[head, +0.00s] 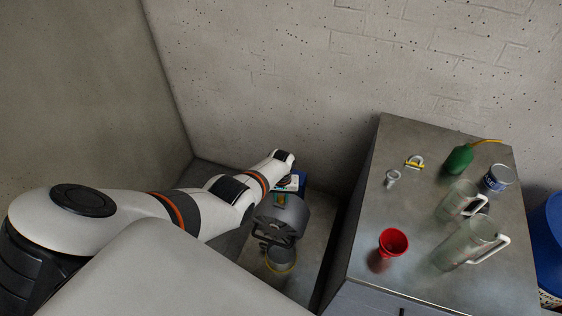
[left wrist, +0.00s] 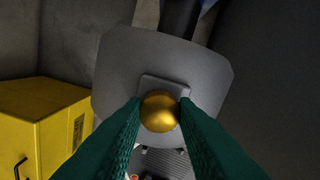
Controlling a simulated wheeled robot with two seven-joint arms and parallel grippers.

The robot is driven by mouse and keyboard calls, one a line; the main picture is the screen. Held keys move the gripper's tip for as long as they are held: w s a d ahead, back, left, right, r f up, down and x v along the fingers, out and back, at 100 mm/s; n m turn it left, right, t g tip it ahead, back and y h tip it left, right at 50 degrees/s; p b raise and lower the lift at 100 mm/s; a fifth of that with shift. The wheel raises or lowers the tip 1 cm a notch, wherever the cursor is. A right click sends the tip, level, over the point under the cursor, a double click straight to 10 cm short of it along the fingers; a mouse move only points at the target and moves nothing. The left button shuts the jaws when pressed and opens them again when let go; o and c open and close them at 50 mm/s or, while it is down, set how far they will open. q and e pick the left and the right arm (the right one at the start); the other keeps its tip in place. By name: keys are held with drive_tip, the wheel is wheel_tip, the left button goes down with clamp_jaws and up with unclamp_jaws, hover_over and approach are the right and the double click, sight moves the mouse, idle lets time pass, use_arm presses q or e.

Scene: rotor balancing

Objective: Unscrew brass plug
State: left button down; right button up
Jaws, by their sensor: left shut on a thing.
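The brass plug (left wrist: 160,114) shows in the left wrist view as a round, shiny golden knob. It stands against a square raised boss (left wrist: 178,86) on a grey housing (left wrist: 120,70). My left gripper (left wrist: 160,106) has its green ridged fingers on both sides of the plug, shut on it. I cannot tell whether the plug is loose in its seat. In the head view my left arm reaches down to the grey machine (head: 285,218) on the low surface. The plug is too small to make out there. My right gripper is not in view.
A yellow box (left wrist: 42,112) stands left of the housing in the left wrist view.

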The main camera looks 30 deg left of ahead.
use_arm(q)
drive_tip(key=n, duration=0.6)
drive_tip(key=shift+d, duration=0.1)
drive_tip(key=n, duration=0.5)
drive_tip(key=shift+n, duration=0.3)
drive_tip(key=shift+s+n, duration=0.1)
drive_tip(key=shift+n, duration=0.6)
drive_tip(key=n, duration=1)
drive_tip(key=shift+r, duration=0.15)
drive_tip(key=shift+r+p, duration=0.15)
drive_tip(key=shift+p, duration=0.15)
